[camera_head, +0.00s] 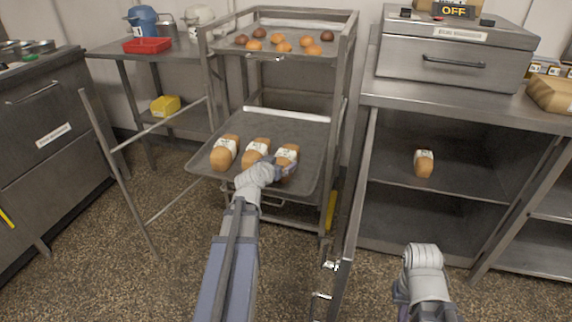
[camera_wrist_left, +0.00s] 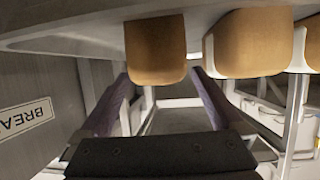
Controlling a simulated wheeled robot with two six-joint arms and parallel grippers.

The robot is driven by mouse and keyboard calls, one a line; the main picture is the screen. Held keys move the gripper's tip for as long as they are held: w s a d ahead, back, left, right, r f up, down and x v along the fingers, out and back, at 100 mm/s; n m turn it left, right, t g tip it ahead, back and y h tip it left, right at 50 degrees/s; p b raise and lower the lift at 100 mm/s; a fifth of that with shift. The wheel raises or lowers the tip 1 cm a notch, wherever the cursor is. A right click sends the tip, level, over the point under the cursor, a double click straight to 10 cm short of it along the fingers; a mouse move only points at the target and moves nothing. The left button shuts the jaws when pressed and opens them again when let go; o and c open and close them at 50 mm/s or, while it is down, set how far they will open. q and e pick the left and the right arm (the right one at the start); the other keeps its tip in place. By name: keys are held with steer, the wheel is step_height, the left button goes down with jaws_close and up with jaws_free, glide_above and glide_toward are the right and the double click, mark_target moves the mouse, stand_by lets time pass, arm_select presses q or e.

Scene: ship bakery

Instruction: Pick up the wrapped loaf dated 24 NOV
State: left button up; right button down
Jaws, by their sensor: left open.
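Three wrapped loaves with white labels lie in a row on the grey lower tray (camera_head: 300,123): a left loaf (camera_head: 224,153), a middle loaf (camera_head: 257,151) and a right loaf (camera_head: 288,153). A fourth labelled loaf (camera_head: 424,164) stands alone on the right shelf. The dates are too small to read. My left gripper (camera_head: 281,170) is at the near end of the right loaf, partly covering it. In the left wrist view my open left gripper (camera_wrist_left: 160,90) has its fingers on either side of a plain brown loaf end (camera_wrist_left: 155,50); contact cannot be told. My right gripper is not seen, only its arm.
The tray sits in a metal rack (camera_head: 349,50); an upper tray (camera_head: 270,50) holds several buns. A steel counter (camera_head: 540,110) with an oven box (camera_head: 458,60) stands to the right. A cabinet (camera_head: 40,115) stands at left. Speckled floor lies in front.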

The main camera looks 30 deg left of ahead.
mark_target(286, 157)
arm_select(q)
steer(key=shift+r+b+x, duration=0.15)
steer(key=shift+b+x, duration=0.2)
steer(key=shift+x, duration=1.1)
steer(key=shift+r+b+x, duration=0.15)
steer(key=shift+b+x, duration=0.2)
steer(key=shift+x, duration=1.1)
steer(key=c, duration=1.4)
steer(key=shift+r, duration=0.15)
step_height(286, 157, up, 10)
steer(key=p, duration=1)
